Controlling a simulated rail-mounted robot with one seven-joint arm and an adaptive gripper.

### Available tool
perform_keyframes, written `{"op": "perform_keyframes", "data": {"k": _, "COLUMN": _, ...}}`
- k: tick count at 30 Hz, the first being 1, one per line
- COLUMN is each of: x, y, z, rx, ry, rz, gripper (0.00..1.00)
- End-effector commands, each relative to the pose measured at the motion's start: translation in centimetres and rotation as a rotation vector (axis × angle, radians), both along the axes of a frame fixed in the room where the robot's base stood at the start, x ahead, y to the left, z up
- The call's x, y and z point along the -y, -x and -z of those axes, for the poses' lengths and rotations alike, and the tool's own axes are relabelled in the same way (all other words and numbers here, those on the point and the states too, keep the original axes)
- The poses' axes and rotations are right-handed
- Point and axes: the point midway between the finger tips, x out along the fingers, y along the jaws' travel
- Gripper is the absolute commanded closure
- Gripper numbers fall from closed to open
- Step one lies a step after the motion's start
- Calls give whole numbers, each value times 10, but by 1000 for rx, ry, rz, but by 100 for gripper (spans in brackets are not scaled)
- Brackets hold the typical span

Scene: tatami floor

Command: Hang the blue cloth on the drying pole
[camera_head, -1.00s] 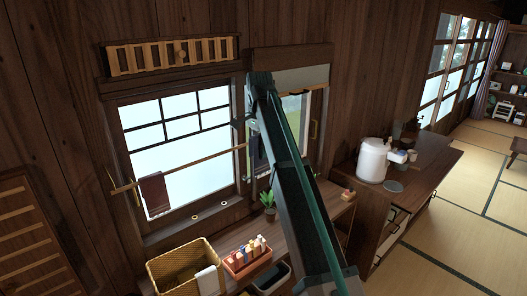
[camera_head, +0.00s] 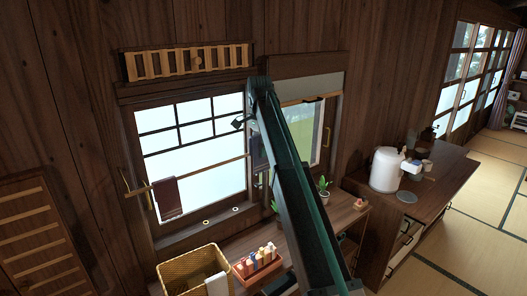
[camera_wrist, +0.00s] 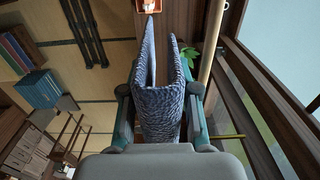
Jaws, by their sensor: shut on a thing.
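The blue cloth (camera_wrist: 158,90) is a textured blue-grey piece, folded over with two flaps, and fills the middle of the wrist view. My gripper (camera_wrist: 159,100) is shut on it, with one teal finger on each side. In the head view the cloth (camera_head: 258,153) hangs dark beside my arm, near the right visible end of the drying pole. The drying pole (camera_head: 210,168) runs in front of the window; in the wrist view the pole (camera_wrist: 211,55) lies just right of the cloth, apart from it. My arm hides the pole's right end in the head view.
A dark reddish cloth (camera_head: 167,197) hangs at the pole's left. Below stand a wicker basket (camera_head: 190,272), an orange tray of bottles (camera_head: 257,263) and small plants (camera_head: 323,187). A white pot (camera_head: 385,169) stands on the right counter. The window frame (camera_wrist: 275,95) is close at right.

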Motion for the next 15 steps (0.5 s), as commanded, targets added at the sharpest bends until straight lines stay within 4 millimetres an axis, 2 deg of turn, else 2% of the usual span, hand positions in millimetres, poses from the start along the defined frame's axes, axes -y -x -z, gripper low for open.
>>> {"op": "perform_keyframes", "data": {"k": 15, "x": -25, "y": -30, "z": -1, "rx": 0, "ry": 0, "rz": -1, "gripper": 100}}
